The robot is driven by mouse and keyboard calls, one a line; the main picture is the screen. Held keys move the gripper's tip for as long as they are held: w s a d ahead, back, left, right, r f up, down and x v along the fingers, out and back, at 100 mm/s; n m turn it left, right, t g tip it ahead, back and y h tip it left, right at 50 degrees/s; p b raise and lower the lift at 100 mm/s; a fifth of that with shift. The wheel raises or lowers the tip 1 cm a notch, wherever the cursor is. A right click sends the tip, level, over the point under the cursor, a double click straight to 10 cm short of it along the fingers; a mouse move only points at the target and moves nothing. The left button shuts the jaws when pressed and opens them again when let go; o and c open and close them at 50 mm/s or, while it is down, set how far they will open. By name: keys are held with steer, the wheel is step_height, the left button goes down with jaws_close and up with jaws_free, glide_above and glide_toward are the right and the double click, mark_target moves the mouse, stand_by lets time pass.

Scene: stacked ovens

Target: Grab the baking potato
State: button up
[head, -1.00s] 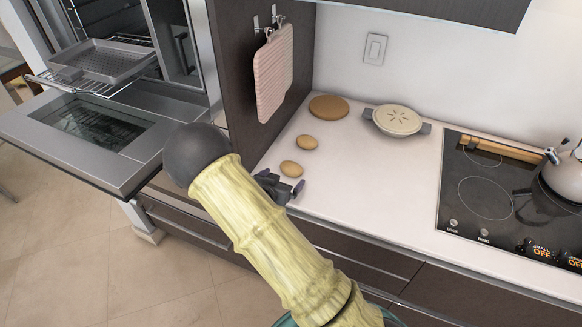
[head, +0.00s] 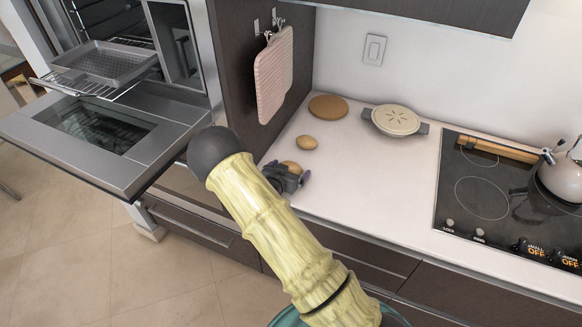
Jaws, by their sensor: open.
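Two baking potatoes are on the white counter. The farther potato (head: 307,142) lies in the open, clear of my gripper. The nearer potato (head: 292,166) is partly hidden behind my gripper (head: 304,174). My gripper is dark with purple-tinted fingertips and is open at the counter's left front part, right by the nearer potato. I cannot tell whether the fingers touch it.
A cooktop (head: 482,200) with a kettle (head: 562,180) is on the right. The oven door (head: 95,135) hangs open at left, with a baking tray (head: 105,61) on the rack. The middle counter is clear.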

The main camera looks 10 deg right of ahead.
stand_by(0.4)
steer(key=c, duration=1.1)
steer(key=shift+r, duration=0.1)
step_height(320, 180, up, 10)
steer(key=shift+f+b, duration=0.1)
steer(key=shift+b, duration=0.75)
